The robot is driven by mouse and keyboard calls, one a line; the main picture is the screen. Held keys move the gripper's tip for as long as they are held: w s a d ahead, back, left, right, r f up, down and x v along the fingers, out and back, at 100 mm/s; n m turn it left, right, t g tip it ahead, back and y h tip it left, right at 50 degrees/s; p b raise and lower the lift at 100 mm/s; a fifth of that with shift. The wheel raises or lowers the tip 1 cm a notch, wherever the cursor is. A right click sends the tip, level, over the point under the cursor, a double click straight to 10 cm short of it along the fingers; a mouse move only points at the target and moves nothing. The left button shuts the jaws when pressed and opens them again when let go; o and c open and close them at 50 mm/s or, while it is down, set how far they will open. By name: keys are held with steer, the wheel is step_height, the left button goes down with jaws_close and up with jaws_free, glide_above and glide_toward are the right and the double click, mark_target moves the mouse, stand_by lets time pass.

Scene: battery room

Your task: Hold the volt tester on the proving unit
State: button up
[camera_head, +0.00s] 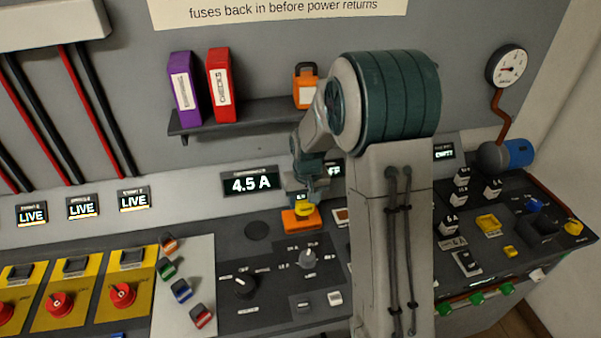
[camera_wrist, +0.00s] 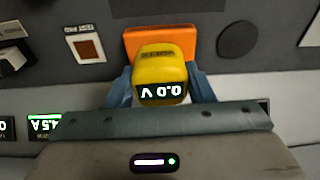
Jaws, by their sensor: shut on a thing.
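The volt tester (camera_wrist: 160,68) is yellow, with a display that reads 0.0 V, upside down in the wrist view. It also shows in the head view (camera_head: 304,209). My gripper (camera_wrist: 161,88) is shut on it, with one blue finger on each side; in the head view my gripper (camera_head: 304,198) points down at the bench. The tester is at an orange block (camera_head: 299,220), seen behind it in the wrist view (camera_wrist: 201,42). I cannot tell whether they touch. No label naming a proving unit is readable. A pad (camera_wrist: 86,46) labelled TEST PAD lies beside the block.
A panel display (camera_head: 250,183) reads 4.5 A. Three displays at left read LIVE (camera_head: 83,208). Knobs (camera_head: 245,284) stand on the bench in front. A shelf (camera_head: 248,117) with binders and an orange item (camera_head: 306,97) is above. My arm hides part of the bench.

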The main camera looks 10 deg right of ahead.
steer(key=shift+w+a+r+p, duration=0.1)
steer(key=shift+w+r+p, duration=0.3)
steer(key=shift+r+p, duration=0.2)
steer(key=shift+w+a+r+p, duration=0.1)
steer(key=shift+w+r+p, duration=0.35)
steer(key=shift+r, duration=0.15)
steer(key=shift+w, duration=0.35)
steer(key=shift+d+f+b, duration=0.1)
steer(key=shift+f+b, duration=1.45)
steer(key=shift+f, duration=1.5)
steer(key=shift+s+f+b, duration=0.15)
steer(key=shift+f+b, duration=0.4)
steer(key=shift+b, duration=0.25)
steer(key=shift+r, duration=0.1)
steer(key=shift+r+p, duration=1.9)
steer(key=shift+r, duration=1.6)
